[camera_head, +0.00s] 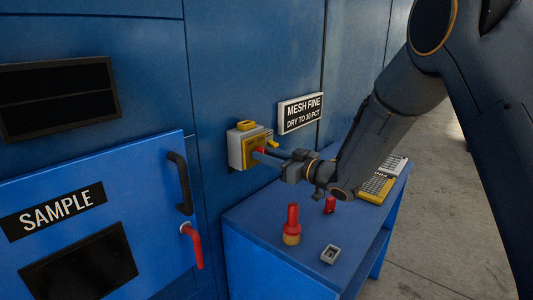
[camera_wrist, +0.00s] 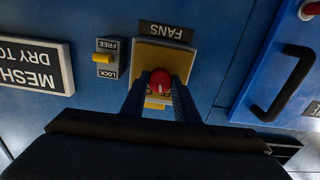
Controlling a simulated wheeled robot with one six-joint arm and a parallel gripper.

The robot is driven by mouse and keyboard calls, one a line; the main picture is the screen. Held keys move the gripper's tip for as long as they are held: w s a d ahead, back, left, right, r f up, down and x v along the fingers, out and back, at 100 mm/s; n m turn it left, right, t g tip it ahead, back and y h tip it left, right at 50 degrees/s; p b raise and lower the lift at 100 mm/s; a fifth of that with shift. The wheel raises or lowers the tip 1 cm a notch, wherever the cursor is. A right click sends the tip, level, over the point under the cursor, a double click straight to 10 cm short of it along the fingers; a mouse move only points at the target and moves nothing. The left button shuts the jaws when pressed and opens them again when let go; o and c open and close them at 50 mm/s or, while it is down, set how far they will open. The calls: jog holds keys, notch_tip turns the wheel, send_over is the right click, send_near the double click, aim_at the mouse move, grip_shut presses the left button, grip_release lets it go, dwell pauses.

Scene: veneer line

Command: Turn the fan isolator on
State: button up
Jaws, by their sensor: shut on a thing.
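The fan isolator (camera_head: 236,146) is a pale box on the blue wall, with a yellow front plate and a red knob. In the wrist view, which is upside down, the yellow plate (camera_wrist: 178,58) sits by a FANS label (camera_wrist: 165,32). My gripper (camera_head: 265,154) reaches the box from the right. Its two fingers are shut on the red knob (camera_wrist: 160,79), one on each side. A short pale mark shows on the knob. The lettering below the knob is partly hidden by the fingers, so the switch position cannot be read.
A yellow LOCK/FREE lever (camera_wrist: 104,58) is beside the isolator. The MESH FINE sign (camera_head: 301,113) is right of it. The SAMPLE door (camera_head: 150,190) has a black handle and red lever at left. A blue bench (camera_head: 262,215) below holds a red-handled brush (camera_head: 292,222) and small items.

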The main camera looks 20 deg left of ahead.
jog(key=m+p, duration=0.4)
jog(key=m, duration=0.7)
jog(key=shift+m, duration=0.4)
dwell(0.3)
jog(key=o, duration=1.1)
jog(key=shift+c, duration=0.2)
jog(key=b+v, duration=0.2)
jog(key=v, duration=0.6)
